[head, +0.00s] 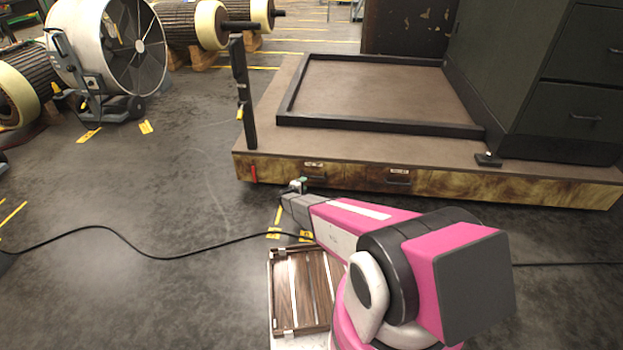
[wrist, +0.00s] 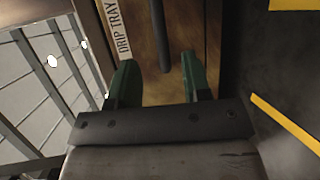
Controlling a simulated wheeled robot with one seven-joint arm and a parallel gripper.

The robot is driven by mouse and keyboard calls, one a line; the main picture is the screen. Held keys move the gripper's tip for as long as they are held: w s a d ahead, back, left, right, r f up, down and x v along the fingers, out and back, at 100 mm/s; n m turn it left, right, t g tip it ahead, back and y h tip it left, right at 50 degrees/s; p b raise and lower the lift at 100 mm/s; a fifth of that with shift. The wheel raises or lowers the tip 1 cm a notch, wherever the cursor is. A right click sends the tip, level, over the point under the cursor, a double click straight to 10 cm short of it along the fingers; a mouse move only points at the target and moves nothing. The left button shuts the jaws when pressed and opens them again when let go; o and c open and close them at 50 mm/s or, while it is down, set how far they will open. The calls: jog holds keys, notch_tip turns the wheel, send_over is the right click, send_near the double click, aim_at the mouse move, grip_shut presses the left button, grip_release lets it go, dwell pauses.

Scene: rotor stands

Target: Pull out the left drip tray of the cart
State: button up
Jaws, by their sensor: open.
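The cart (head: 262,166) is a low brown platform with two labelled tray fronts along its near side. The left drip tray (head: 325,170) has a white label and lies flush with the cart's front edge; its handle is partly behind my gripper in the head view. In the wrist view, its label (wrist: 118,28) reads "DRIP TRAY", beside a dark bar handle (wrist: 160,38). My gripper (wrist: 159,66), also in the head view (head: 298,184), is open at this front. Its green fingers are on either side of the handle's line; whether the handle is between them in depth I cannot tell.
The right tray's handle (head: 398,178) is farther along the front. A black post (head: 243,95) and red tag (head: 253,174) are at the cart's left corner. A black cable (head: 150,255) crosses the floor. A slatted wooden crate (head: 303,290) shows beside my arm.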

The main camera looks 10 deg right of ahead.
aim_at(312, 177)
jog(key=x, duration=0.9)
jog(key=shift+w+d, duration=0.1)
jog(key=shift+w, duration=0.1)
grip_shut()
